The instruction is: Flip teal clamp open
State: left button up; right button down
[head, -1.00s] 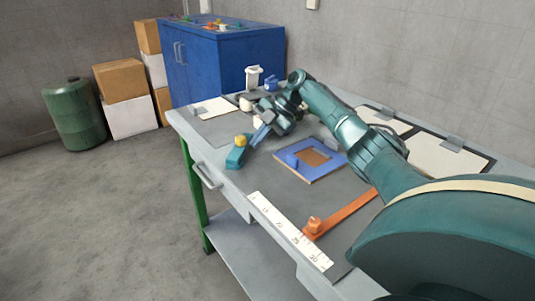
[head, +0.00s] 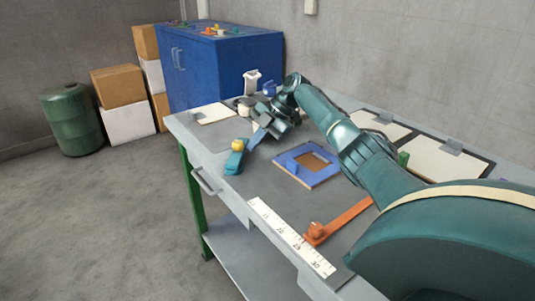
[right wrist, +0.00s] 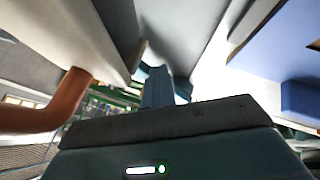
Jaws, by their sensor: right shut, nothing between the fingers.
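The teal clamp (head: 234,163) sits near the front left edge of the table in the head view, with a yellow knob (head: 238,146) on its upper part. My right gripper (head: 254,145) is just right of the clamp, its blue-grey fingers pointing down and left towards it. The fingers are shut with nothing between them. I cannot tell whether they touch the clamp. In the right wrist view the shut fingers (right wrist: 157,88) show in the middle, and the clamp is not clearly made out. My left gripper is out of view.
An orange bar (head: 345,219) and a white ruler (head: 288,236) lie nearer. A white stand (head: 251,80) is behind the gripper. The grey mat between clamp and ruler is clear.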

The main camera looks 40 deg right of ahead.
pick_arm(q)
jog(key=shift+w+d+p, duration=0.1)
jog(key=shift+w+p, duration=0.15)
jog(key=shift+p, duration=0.05)
pick_arm(e)
jog(key=v, duration=1.3)
jog(key=shift+r, duration=0.1)
